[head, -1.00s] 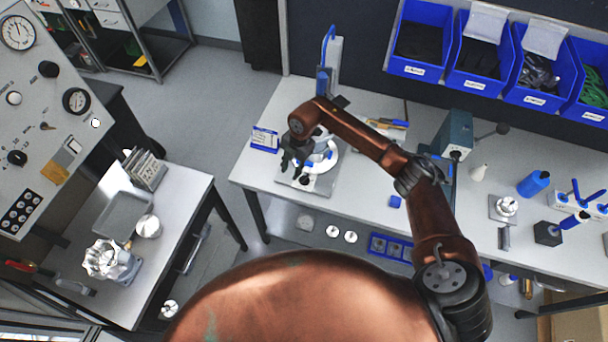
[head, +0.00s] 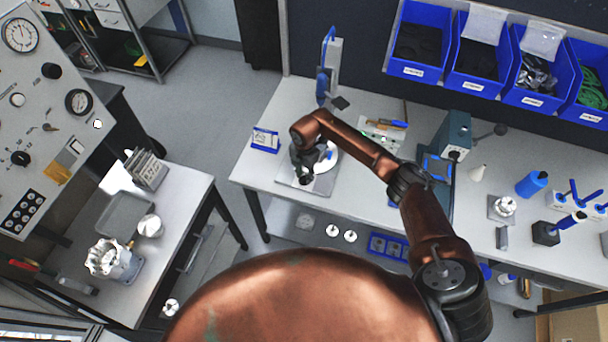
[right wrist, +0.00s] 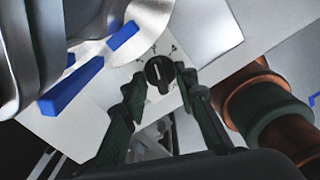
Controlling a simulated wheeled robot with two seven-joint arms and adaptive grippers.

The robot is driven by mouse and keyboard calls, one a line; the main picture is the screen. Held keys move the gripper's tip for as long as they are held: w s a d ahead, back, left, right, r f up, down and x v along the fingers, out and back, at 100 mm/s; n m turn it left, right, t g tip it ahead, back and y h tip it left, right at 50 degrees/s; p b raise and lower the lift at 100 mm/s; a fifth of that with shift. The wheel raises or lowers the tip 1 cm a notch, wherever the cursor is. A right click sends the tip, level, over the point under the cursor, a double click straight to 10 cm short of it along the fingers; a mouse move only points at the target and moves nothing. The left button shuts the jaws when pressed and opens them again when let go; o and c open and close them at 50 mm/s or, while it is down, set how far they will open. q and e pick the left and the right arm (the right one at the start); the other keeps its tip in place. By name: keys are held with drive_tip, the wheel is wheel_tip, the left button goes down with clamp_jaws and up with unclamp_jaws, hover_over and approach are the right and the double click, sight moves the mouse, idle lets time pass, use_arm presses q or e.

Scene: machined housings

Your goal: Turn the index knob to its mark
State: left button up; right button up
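The index knob (right wrist: 160,72) is a round black knob with a pale line across its top. It sits on a light plate (right wrist: 150,50) with small dark marks around it. In the head view, the plate (head: 322,186) lies on the left part of the long bench, and the knob is a small dark spot (head: 306,182). My right gripper (right wrist: 162,82) is open, with its dark fingers on either side of the knob in the right wrist view. A gap shows between each fingertip and the knob. In the head view, the gripper (head: 303,172) partly hides the plate. My left gripper is out of view.
A pale curved part with blue strips (right wrist: 72,86) stands close beside the gripper. A blue-and-white stand (head: 334,70) rises behind. A small blue-framed card (head: 265,139) lies left of the plate. A grey-green machine (head: 455,138) stands farther right.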

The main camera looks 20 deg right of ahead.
clamp_jaws()
idle(0.6)
drive_tip(key=n+b, duration=0.3)
drive_tip(key=n, duration=0.1)
drive_tip(key=shift+n, duration=0.3)
drive_tip(key=shift+n+b, duration=1.15)
drive_tip(key=shift+n, duration=0.95)
drive_tip(key=shift+r, duration=0.1)
unclamp_jaws()
